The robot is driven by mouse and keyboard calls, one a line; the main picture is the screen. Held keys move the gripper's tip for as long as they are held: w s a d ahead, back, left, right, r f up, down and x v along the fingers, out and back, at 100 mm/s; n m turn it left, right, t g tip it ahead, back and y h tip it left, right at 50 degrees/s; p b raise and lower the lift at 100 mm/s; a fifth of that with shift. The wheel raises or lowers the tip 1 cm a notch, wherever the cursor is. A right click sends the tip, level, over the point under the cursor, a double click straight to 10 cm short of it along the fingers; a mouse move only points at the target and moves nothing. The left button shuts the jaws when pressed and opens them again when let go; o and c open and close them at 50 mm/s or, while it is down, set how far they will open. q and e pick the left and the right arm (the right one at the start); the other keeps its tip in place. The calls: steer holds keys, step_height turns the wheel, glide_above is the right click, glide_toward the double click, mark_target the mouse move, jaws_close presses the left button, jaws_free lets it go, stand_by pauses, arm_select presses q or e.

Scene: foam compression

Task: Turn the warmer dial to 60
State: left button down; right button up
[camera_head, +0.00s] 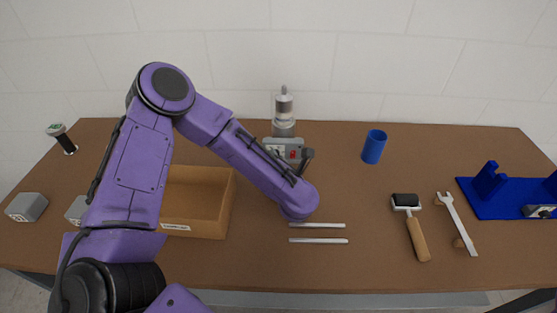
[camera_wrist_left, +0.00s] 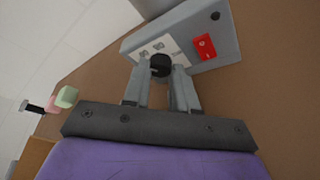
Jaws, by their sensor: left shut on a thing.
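A grey box (camera_head: 270,148) with a red switch (camera_head: 295,154) stands at the back middle of the table; it fills the top of the left wrist view (camera_wrist_left: 222,40). A black dial (camera_wrist_left: 160,64) sits on its front panel, next to a white label with small markings (camera_wrist_left: 150,50). My left gripper (camera_wrist_left: 163,72) is shut on the dial, with one finger at each side. In the head view the gripper is mostly hidden behind my purple forearm. The dial's pointer and its number cannot be read. My right gripper is not in view.
A metal cylinder (camera_head: 284,110) rises behind the grey box. An open wooden tray (camera_head: 228,205) is to the left. Two pale rods (camera_head: 318,241) lie in front. A blue cup (camera_head: 373,147), a roller (camera_head: 416,235), a wrench (camera_head: 458,225) and a blue fixture (camera_head: 500,208) are to the right.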

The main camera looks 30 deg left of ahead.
arm_select(q)
steer(key=c, duration=0.9)
jaws_free()
steer(key=shift+d, duration=0.1)
steer(key=b+v, duration=0.3)
steer(key=v, duration=0.6)
steer(key=shift+s+d, duration=0.15)
steer(key=shift+d, duration=0.2)
steer(key=shift+s+d+r, duration=0.25)
steer(key=shift+s, duration=0.1)
